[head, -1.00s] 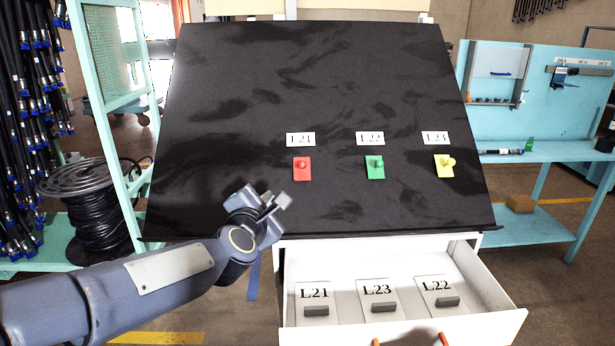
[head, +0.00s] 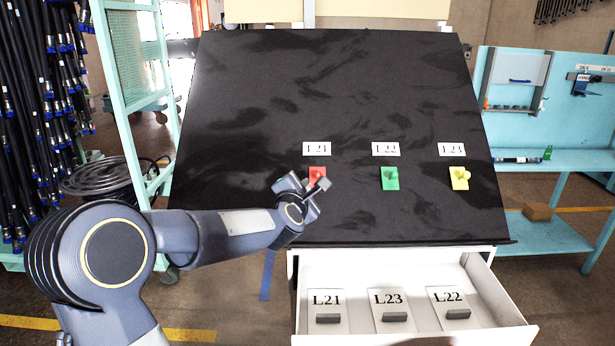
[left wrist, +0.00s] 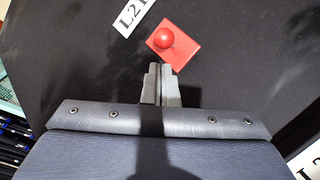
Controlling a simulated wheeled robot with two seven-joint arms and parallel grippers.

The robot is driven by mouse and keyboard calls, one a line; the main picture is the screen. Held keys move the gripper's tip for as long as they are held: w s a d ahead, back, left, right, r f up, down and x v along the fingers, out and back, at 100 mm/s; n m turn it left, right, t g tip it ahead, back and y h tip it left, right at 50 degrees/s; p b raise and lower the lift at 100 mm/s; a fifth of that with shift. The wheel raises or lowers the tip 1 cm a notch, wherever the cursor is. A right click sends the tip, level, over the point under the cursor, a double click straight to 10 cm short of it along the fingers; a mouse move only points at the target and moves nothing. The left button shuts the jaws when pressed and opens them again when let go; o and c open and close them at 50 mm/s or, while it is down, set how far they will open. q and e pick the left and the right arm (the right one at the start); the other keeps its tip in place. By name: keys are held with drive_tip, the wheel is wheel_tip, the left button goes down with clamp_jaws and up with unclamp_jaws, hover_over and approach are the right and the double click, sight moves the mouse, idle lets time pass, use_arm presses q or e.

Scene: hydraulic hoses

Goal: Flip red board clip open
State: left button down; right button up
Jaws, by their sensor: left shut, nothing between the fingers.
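The red board clip (head: 317,174) is a small red plate with a round knob on the sloped black board (head: 350,90), under the label L21 (head: 316,149). In the left wrist view the red clip (left wrist: 176,46) lies just beyond my fingertips, with its ball-shaped knob facing me. My left gripper (head: 318,187) is shut and empty, just below the clip in the head view and partly over its lower edge. The left wrist view shows its fingers (left wrist: 162,72) pressed together near the plate's lower edge; I cannot tell whether they touch it. My right gripper is not in view.
A green clip (head: 390,178) and a yellow clip (head: 459,178) sit to the right on the board. Below, an open white drawer (head: 420,335) holds plates labelled L21, L23 and L22. A turquoise rack (head: 125,70) with hoses stands left, a turquoise bench (head: 560,160) right.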

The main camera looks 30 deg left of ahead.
use_arm(q)
drive_tip(key=shift+w+d+r, duration=0.2)
drive_tip(key=shift+w+d, duration=0.1)
drive_tip(key=shift+r, duration=0.1)
drive_tip(key=shift+r+p, duration=0.25)
drive_tip(key=shift+p, duration=0.4)
drive_tip(key=shift+g, duration=0.3)
drive_tip(key=shift+r+p, duration=0.15)
drive_tip(key=shift+p, duration=0.35)
